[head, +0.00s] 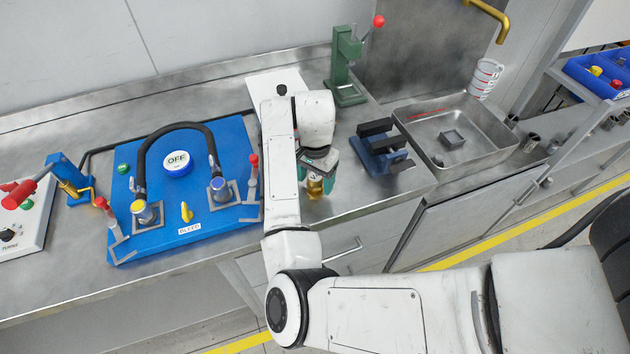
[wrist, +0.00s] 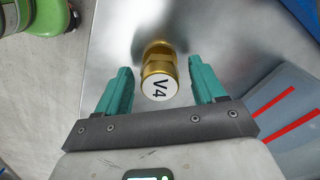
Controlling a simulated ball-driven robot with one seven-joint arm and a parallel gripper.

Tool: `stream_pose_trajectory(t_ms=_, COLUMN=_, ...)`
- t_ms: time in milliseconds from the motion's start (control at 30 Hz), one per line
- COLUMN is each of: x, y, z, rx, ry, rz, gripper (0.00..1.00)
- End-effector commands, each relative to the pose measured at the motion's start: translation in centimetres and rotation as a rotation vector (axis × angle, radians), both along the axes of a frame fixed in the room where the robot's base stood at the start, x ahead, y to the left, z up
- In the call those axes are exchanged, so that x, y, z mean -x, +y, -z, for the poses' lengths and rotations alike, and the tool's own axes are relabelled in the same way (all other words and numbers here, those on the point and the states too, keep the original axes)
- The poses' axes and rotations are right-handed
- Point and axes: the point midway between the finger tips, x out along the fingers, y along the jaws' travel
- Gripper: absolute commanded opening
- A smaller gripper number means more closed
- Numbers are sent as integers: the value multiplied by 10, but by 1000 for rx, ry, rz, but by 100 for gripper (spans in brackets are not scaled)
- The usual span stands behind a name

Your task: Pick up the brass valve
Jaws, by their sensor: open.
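The brass valve (wrist: 158,62) stands on the steel counter, with a white cap end marked V4 facing the wrist camera. It also shows in the head view (head: 315,187), partly hidden by my gripper. My gripper (wrist: 160,88) is open, with one green finger on each side of the valve. Small gaps show between the fingers and the brass in the wrist view. In the head view my gripper (head: 316,181) is over the counter near its front edge.
A blue pump board (head: 185,240) with a black hose lies left. Bare counter lies around the valve.

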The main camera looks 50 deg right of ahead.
Motion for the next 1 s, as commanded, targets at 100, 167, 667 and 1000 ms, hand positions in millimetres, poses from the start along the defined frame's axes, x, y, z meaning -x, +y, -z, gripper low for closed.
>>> stream_pose_trajectory(t_ms=100, x=0, y=0, z=4, rx=0, ry=-1, rz=0, gripper=69)
stream_pose_trajectory(t_ms=167, x=0, y=0, z=4, rx=0, ry=-1, rz=0, gripper=69)
stream_pose_trajectory(t_ms=667, x=0, y=0, z=3, rx=0, ry=-1, rz=0, gripper=31)
stream_pose_trajectory(t_ms=1000, x=0, y=0, z=3, rx=1, ry=-2, rz=-1, gripper=0)
